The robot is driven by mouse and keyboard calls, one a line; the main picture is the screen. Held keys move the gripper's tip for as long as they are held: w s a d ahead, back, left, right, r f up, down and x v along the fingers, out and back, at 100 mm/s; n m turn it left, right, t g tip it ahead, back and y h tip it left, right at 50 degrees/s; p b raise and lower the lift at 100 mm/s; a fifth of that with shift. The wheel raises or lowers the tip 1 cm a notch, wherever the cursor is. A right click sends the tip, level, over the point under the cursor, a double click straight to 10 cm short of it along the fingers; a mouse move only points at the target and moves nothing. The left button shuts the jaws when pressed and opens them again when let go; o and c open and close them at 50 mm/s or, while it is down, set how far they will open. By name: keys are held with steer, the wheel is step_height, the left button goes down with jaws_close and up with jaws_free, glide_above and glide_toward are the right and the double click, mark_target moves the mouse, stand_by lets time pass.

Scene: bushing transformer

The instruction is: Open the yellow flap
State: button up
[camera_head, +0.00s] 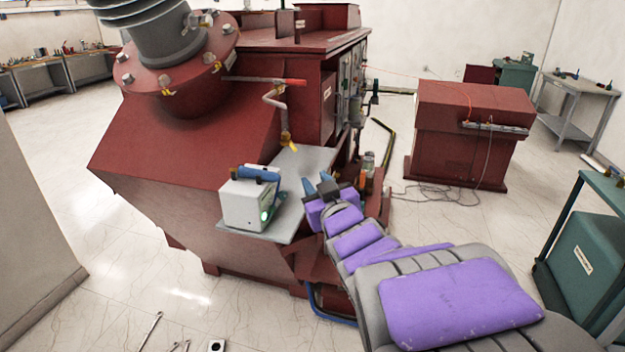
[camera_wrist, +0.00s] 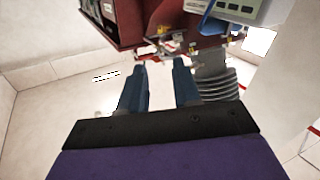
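A small yellow flap-like part (camera_head: 290,146) hangs at the lower end of a bent pale pipe on the red transformer (camera_head: 235,130). My gripper (camera_head: 317,184) is low and to the right of it, beside the grey shelf plate. Its two blue fingers are apart, with nothing between them. In the wrist view my gripper (camera_wrist: 159,72) also shows open and empty, pointing towards the transformer's metal fittings (camera_wrist: 165,40). I cannot tell the yellow part clearly in that view. Smaller yellow parts (camera_head: 168,93) sit on the bushing flange.
A white device with a blue handle (camera_head: 248,200) stands on the grey shelf plate (camera_head: 300,165), left of my gripper. A red-handled lever (camera_head: 290,82) sticks out above the pipe. A red cabinet (camera_head: 470,130) stands to the right, with cables on the floor.

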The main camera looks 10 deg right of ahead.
steer(key=w+d+r+n+t+y, duration=0.3)
steer(key=w+d+r+n+y, duration=0.1)
steer(key=w+d+r+n, duration=0.55)
steer(key=n+g+y, duration=0.8)
steer(key=n+y, duration=0.2)
steer(key=n, duration=0.4)
glide_toward(295, 150)
steer(key=shift+m, duration=0.25)
steer(key=b+x, duration=0.2)
steer(key=x, duration=0.8)
steer(key=shift+w, duration=0.3)
steer(key=shift+c, duration=0.4)
steer(key=shift+f, duration=0.1)
jaws_close()
